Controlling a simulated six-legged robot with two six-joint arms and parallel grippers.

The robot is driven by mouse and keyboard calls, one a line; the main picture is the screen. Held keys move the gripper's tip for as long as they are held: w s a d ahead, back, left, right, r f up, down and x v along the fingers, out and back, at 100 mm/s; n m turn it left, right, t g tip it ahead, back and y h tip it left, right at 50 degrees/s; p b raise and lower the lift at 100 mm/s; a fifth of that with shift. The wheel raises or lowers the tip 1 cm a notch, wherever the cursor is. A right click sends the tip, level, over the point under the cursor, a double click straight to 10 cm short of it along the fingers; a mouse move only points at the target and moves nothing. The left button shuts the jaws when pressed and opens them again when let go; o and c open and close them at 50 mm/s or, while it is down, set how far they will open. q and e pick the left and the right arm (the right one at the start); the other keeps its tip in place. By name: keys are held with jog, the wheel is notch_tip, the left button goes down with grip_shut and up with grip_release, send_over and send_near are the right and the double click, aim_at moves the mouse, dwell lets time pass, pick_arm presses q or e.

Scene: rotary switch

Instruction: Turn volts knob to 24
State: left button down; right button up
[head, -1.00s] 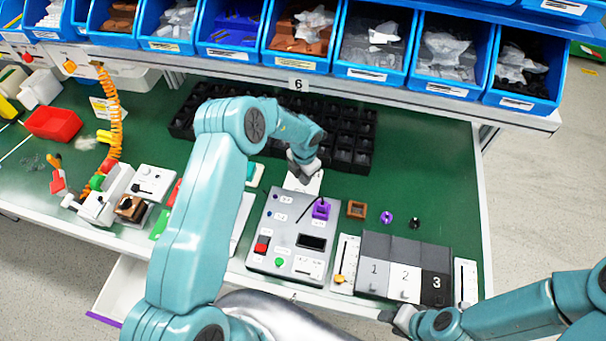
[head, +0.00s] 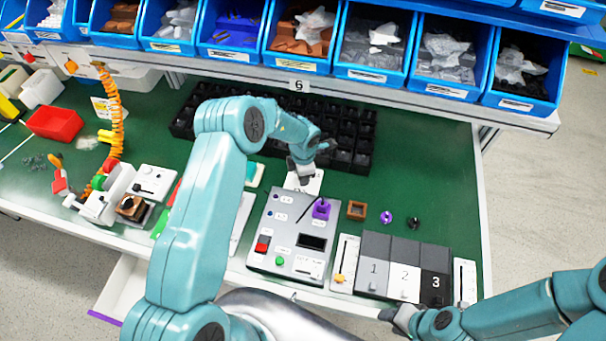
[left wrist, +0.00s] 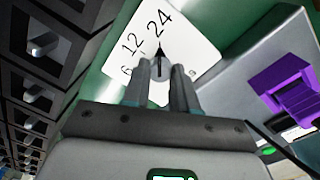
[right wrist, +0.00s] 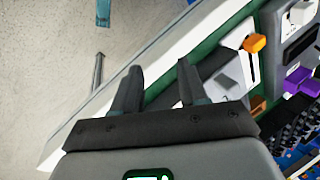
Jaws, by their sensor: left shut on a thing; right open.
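The white volts panel (head: 313,185) lies flat behind the grey control box, partly hidden by my left gripper (head: 300,172) in the head view. The left wrist view shows the panel (left wrist: 185,30) with the marks 6, 12 and 24. The volts knob (left wrist: 160,62), with a black pointer, sits between the fingers of my left gripper (left wrist: 160,72), which is shut on it. The pointer tip lies just below the 24 and to the right of the 12. My right gripper (right wrist: 155,72) is open and empty by the table's front edge.
The grey control box (head: 275,240) carries a purple part (head: 321,208). A black compartment tray (head: 350,150) stands behind the panel. Number blocks (head: 405,250) and sliders (head: 345,255) are at the front right.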

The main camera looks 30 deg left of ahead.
pick_arm(q)
jog(key=shift+w+a+r, duration=0.1)
jog(key=c, duration=0.9)
grip_release()
notch_tip(320, 180, up, 16)
jog(key=shift+s+d+r, duration=0.2)
jog(key=shift+s+d, duration=0.1)
jog(key=shift+s, duration=0.1)
